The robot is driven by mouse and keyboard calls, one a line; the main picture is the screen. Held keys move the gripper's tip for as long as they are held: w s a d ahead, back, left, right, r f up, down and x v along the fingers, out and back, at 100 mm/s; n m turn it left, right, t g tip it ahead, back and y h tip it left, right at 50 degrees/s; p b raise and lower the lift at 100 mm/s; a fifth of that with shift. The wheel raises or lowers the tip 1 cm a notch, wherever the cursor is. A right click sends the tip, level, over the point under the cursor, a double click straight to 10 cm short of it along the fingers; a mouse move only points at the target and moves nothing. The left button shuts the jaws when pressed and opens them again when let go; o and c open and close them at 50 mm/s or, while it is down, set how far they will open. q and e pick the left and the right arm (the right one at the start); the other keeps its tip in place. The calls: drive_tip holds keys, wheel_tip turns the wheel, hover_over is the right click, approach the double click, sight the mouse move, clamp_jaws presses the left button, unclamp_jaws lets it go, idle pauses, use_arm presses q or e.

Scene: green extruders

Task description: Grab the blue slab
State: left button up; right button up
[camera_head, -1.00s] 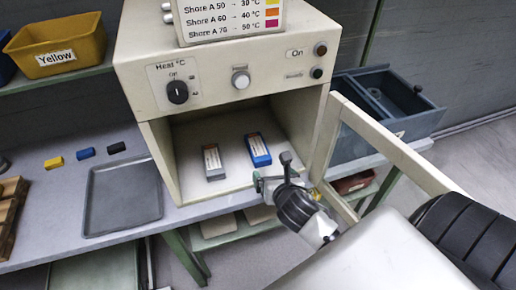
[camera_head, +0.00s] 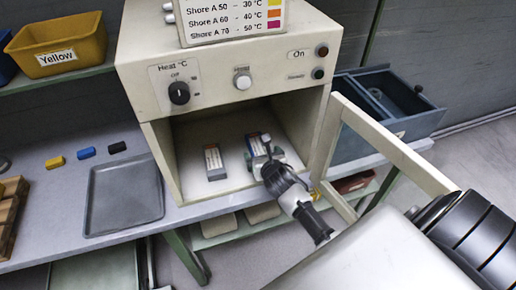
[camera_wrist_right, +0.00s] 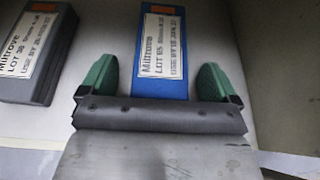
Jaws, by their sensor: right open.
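The blue slab (camera_head: 255,141) with a white label lies flat inside the open heating box (camera_head: 157,150); its near end is hidden behind my right gripper in the head view. My right gripper (camera_head: 266,155) is open at the front of the box. In the right wrist view, its green fingertips (camera_wrist_right: 160,85) stand on either side of the near part of the blue slab (camera_wrist_right: 163,50), with a gap on each side. A grey slab (camera_head: 214,162) lies to the left of the blue one and also shows in the wrist view (camera_wrist_right: 35,55). My left gripper is not in view.
The box's door (camera_head: 395,150) stands open to the right of my arm. A grey tray (camera_head: 122,195) lies on the bench at left, with small yellow (camera_head: 54,162), blue (camera_head: 86,153) and black (camera_head: 117,147) blocks behind it. A yellow bin (camera_head: 58,45) stands on the left shelf.

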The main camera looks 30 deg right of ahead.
drive_tip(key=shift+w+f, duration=0.1)
drive_tip(key=shift+w, duration=0.05)
drive_tip(key=c, duration=1.2)
drive_tip(key=shift+o, duration=0.2)
drive_tip(key=shift+r, duration=0.2)
